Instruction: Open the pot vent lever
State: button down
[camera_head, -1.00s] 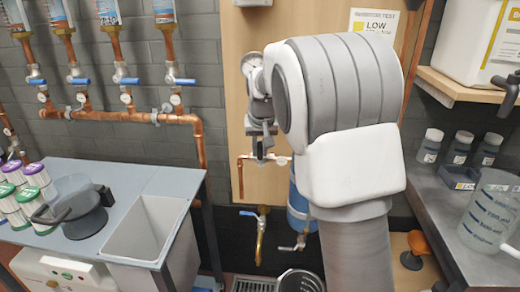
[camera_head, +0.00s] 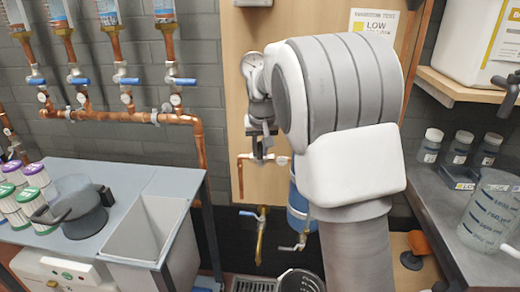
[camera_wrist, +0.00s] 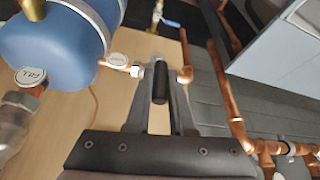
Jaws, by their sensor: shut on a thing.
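The pot vent lever (camera_wrist: 160,84) is a short black handle on the copper pipe line, in the upper middle of the wrist view. My gripper (camera_wrist: 160,72) is shut on it, with one grey finger on each side. A round white tag (camera_wrist: 120,60) is on the pipe beside it, its text unreadable. The blue pot (camera_wrist: 55,45) fills the upper left of the wrist view. In the head view the pot (camera_head: 297,208) is partly hidden by my arm. My gripper (camera_head: 262,150) shows small there in front of the wooden board, and the lever is hard to make out.
A copper pipe (camera_wrist: 232,100) runs close to the right of my gripper. The bench with a grey basin (camera_head: 145,232) stands at left.

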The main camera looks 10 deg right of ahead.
jog(key=shift+a+r+p, duration=0.1)
jog(key=shift+r+p, duration=0.05)
jog(key=shift+p, duration=0.25)
jog(key=shift+w+a+h+p, duration=0.1)
jog(key=shift+a+h+p, duration=0.2)
jog(key=shift+h+p, duration=0.35)
jog(key=a+f+g+h+p, duration=0.1)
jog(key=h+p, duration=0.1)
jog(key=w+a+f+n+h+p, duration=0.1)
jog(key=a+h+p, duration=0.1)
jog(key=h+p, duration=0.1)
jog(key=a+f+n+g+h+p, duration=0.1)
jog(key=h+p, duration=0.1)
jog(key=h, duration=0.1)
jog(key=shift+w+a+g+h, duration=0.2)
jog(key=shift+w+g+h, duration=0.05)
jog(key=shift+g, duration=0.05)
jog(key=f+h, duration=0.1)
jog(key=n+h, duration=0.1)
jog(key=shift+w+a+f+h, duration=0.1)
jog(key=shift+a+f+h, duration=0.2)
jog(key=shift+a+f, duration=0.05)
jog(key=shift+a+f+n+g+h+b, duration=0.15)
jog(key=shift+f+n+h+b, duration=0.15)
jog(key=shift+f+h+b, duration=0.5)
jog(key=shift+a+f+n+g+h+b, duration=0.15)
jog(key=shift+f+n+h+b, duration=0.2)
jog(key=shift+h+b, duration=0.85)
jog(key=shift+d, duration=0.1)
